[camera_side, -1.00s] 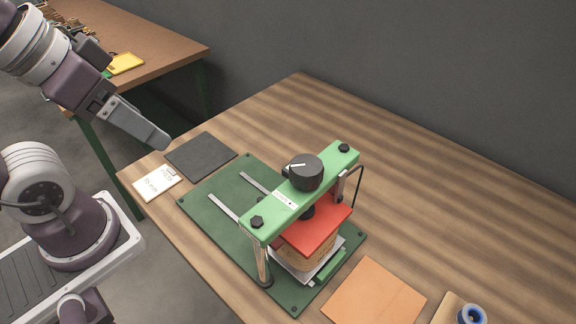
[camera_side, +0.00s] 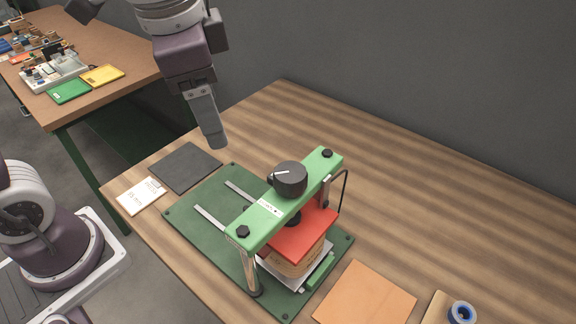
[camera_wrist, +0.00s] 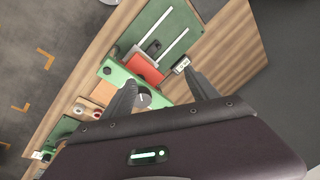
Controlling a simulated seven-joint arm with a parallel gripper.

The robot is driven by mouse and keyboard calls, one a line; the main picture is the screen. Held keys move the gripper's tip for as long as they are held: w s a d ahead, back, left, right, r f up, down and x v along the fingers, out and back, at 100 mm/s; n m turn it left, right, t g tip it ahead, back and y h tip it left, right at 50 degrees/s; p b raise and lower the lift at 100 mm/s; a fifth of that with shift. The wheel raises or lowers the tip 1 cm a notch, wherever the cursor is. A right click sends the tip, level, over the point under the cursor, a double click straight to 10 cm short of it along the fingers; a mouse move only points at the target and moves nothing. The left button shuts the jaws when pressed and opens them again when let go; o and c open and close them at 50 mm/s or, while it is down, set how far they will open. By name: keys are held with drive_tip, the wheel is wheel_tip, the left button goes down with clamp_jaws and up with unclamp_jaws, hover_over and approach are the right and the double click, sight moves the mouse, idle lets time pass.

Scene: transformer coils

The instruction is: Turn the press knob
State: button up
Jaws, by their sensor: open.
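The press knob (camera_side: 290,180) is a dark round cap with a white pointer line, on top of the press's green crossbar (camera_side: 262,222). The pointer lies nearly level in the side view. Under the crossbar, a red plate (camera_side: 303,238) sits on a tan coil block (camera_side: 292,262). My gripper (camera_side: 217,141) points down, above and to the left of the knob, clear of it. In the wrist view its two fingers (camera_wrist: 160,78) are spread apart with nothing held. A round grey cap between them (camera_wrist: 144,98) looks like the knob.
The press stands on a green baseplate (camera_side: 205,205) with two metal rails. A dark mat (camera_side: 186,167) and a white card (camera_side: 141,196) lie to its left. An orange sheet (camera_side: 365,294) and a blue tape roll (camera_side: 462,312) lie at front right. The table behind the press is clear.

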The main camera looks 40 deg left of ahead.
sight(290, 172)
drive_tip(key=w+d+f+m, duration=0.1)
drive_tip(key=w+d, duration=0.1)
drive_tip(key=d, duration=0.1)
drive_tip(key=w+d+m+g, duration=0.1)
drive_tip(key=d, duration=0.2)
drive_tip(key=w+d+f+m+g+h, duration=0.1)
drive_tip(key=w+d+m, duration=0.1)
drive_tip(key=d, duration=0.1)
drive_tip(key=shift+w+f, duration=0.35)
wheel_tip(290, 172, down, 7)
drive_tip(key=c, duration=1.4)
drive_tip(key=shift+o, duration=0.2)
drive_tip(key=m, duration=0.4)
drive_tip(key=shift+m, duration=0.4)
drive_tip(key=o, duration=1.4)
drive_tip(key=shift+c, duration=0.2)
drive_tip(key=shift+r, duration=0.15)
